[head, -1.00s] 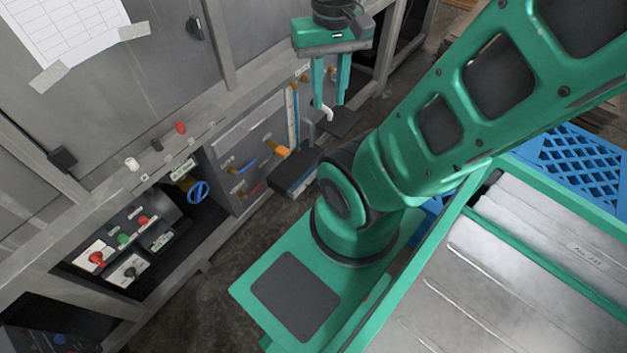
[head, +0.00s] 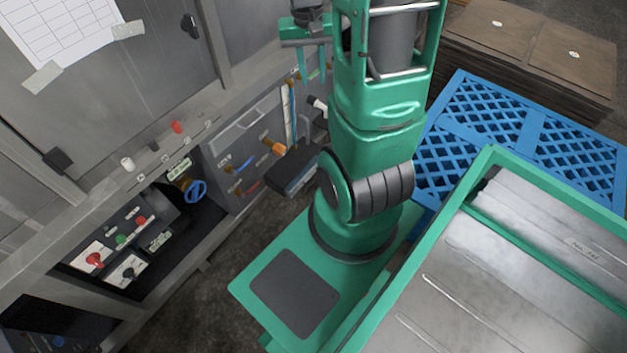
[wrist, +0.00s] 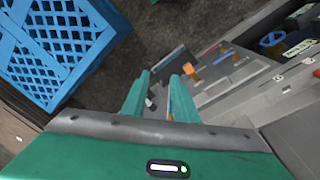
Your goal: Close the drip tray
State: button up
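A dark, box-like tray (head: 293,172), which looks like the drip tray, sticks out low from the grey machine's front. My arm hides its right end. It seems to show as a dark shape in the wrist view (wrist: 172,62), beyond my fingers. My gripper (head: 312,78) hangs above and behind the tray in the head view, clear of it. In the wrist view my gripper's two green fingers (wrist: 160,92) stand apart with a gap between them. I see nothing clasped there.
The machine panel holds an orange handle (head: 277,148) and a blue handwheel (head: 196,191). A dark-and-white handle-like piece (head: 317,103) shows below my gripper. Blue pallets (head: 480,120) and a stack of brown sheets (head: 525,45) stand right. Dark floor lies between.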

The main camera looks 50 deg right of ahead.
jog(key=w+d+f+m, duration=0.1)
jog(key=w+d+f, duration=0.2)
jog(key=f, duration=0.3)
jog(key=w+d+f+m, duration=0.1)
jog(key=w+d+f, duration=0.15)
jog(key=f, duration=0.25)
jog(key=m, duration=0.1)
send_over(313, 181)
jog(key=w+d, duration=0.1)
jog(key=d, duration=0.1)
notch_tip(313, 181, down, 13)
jog(key=f+m, duration=0.1)
jog(key=f, duration=1.2)
jog(key=s+a+f+m+t+y, duration=0.1)
jog(key=f+m, duration=0.1)
jog(key=f, duration=1.2)
jog(key=a+f+m+t, duration=0.1)
jog(key=f+m, duration=0.1)
jog(key=f, duration=1.1)
jog(key=shift+s+f, duration=0.3)
grip_shut()
